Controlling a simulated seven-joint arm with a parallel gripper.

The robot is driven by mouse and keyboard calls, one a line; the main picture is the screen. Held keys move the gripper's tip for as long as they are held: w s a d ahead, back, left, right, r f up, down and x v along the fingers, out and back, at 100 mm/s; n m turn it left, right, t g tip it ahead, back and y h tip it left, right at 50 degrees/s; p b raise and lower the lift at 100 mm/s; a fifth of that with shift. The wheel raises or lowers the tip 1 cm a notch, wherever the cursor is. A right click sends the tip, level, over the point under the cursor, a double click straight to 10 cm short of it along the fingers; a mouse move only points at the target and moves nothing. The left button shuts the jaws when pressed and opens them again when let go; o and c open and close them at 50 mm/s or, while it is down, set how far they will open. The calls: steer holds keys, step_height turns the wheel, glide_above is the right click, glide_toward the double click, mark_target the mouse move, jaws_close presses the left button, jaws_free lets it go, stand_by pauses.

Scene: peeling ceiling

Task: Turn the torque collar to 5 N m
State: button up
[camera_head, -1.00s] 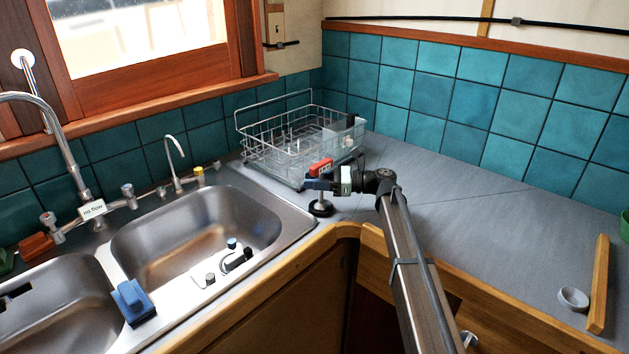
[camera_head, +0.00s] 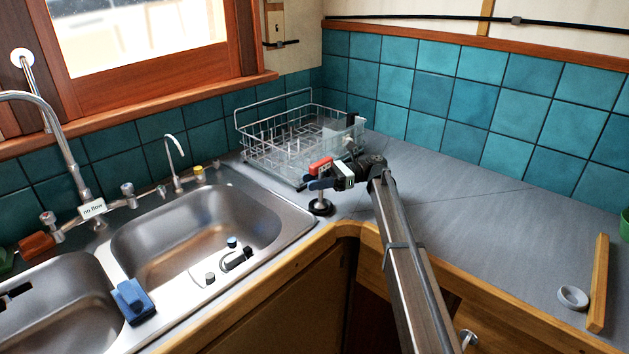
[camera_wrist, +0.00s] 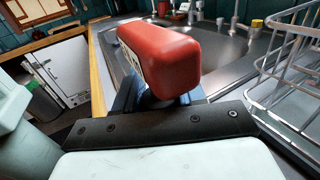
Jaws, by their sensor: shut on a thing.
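A small device with a red block-shaped head (camera_head: 320,167) stands on the counter by the sink's right corner. Below the head are a bright metal stem (camera_head: 320,195) and a round black foot (camera_head: 320,207). My gripper (camera_head: 321,183) reaches in from the right and is shut on the device just under the red head. In the wrist view the red head (camera_wrist: 165,62) fills the middle, with part of a pale label on its left side. Blue fingers show below it. The gripped part, the torque collar and any scale marks are hidden or too small to read.
A wire dish rack (camera_head: 290,140) stands close behind my gripper. The sink (camera_head: 200,235) is to the left, with a blue block (camera_head: 132,300) on its divider. A round grey piece (camera_head: 573,297) and a wooden strip (camera_head: 599,283) lie at right. The counter between is clear.

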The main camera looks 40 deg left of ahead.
steer(key=shift+n+h, duration=0.4)
steer(key=shift+h, duration=0.1)
steer(key=o, duration=1)
steer(key=shift+s+d+m+y, duration=0.1)
steer(key=shift+m+y, duration=0.2)
steer(key=shift+y, duration=0.1)
